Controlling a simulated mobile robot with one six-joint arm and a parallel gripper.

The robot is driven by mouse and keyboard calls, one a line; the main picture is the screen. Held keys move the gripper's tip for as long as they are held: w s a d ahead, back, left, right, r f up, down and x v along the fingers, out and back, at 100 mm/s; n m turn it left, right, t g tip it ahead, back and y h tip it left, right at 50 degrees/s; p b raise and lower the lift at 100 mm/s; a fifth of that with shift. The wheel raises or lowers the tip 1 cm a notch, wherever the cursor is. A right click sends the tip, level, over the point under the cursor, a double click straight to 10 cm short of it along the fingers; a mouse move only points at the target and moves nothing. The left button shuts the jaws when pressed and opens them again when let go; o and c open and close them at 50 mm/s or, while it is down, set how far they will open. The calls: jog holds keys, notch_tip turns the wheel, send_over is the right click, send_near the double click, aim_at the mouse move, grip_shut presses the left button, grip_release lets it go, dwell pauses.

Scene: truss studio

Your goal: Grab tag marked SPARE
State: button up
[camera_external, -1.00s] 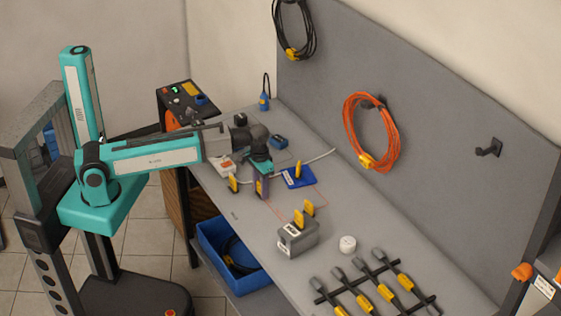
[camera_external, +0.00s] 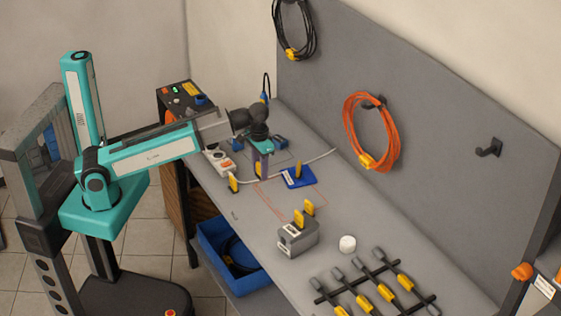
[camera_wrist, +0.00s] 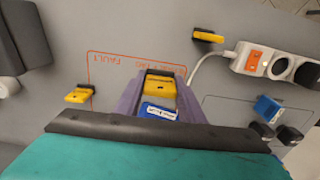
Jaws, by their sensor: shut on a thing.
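My gripper (camera_external: 261,168) hangs over the left part of the bench, its purple fingers pointing down. In the wrist view, the gripper (camera_wrist: 160,84) is shut on a yellow tag (camera_wrist: 160,86) with dark edges. The held tag also shows at the fingertips in the external view (camera_external: 257,168). A blue piece with white lettering (camera_wrist: 158,112) shows between the fingers; its lettering is too small to read. I cannot make out SPARE.
A white power strip (camera_external: 218,162) and its cable lie close by. A grey block (camera_external: 298,240) with two yellow tags, a white cap (camera_external: 347,244) and a dark rack (camera_external: 373,287) with several yellow-marked tools stand to the right. Cable coils hang on the panel.

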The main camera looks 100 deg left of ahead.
jog(key=shift+r, duration=0.4)
